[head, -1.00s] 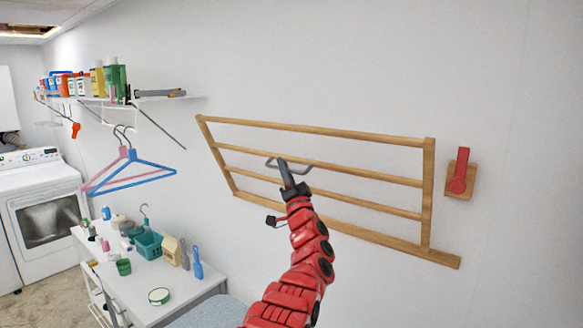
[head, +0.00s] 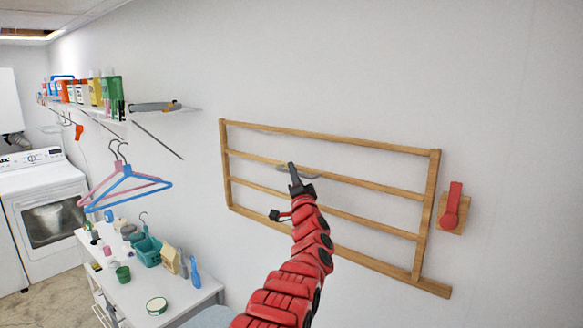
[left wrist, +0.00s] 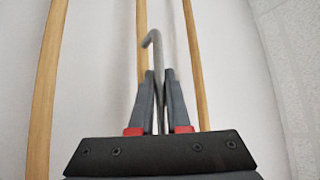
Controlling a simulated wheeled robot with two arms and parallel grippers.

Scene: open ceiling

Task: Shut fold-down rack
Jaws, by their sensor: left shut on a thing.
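The wooden fold-down rack (head: 428,200) is on the white wall, nearly flat against it; I cannot tell whether a gap is left. A grey metal handle (head: 311,174) sits on one of its middle bars. My left gripper (head: 293,175) is shut on this handle; in the left wrist view the fingers (left wrist: 158,80) pinch the grey rod (left wrist: 154,45), with wooden bars on both sides. A red latch lever (head: 454,205) on a small wooden block is to the right of the rack and points up, clear of the frame. My right gripper is not in view.
A wall shelf (head: 150,113) with bottles is at the upper left. Pink and blue hangers (head: 130,185) hang below it. A white table (head: 130,295) with a teal basket (head: 147,250) and small items stands at the lower left. A white dryer (head: 45,205) is beyond.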

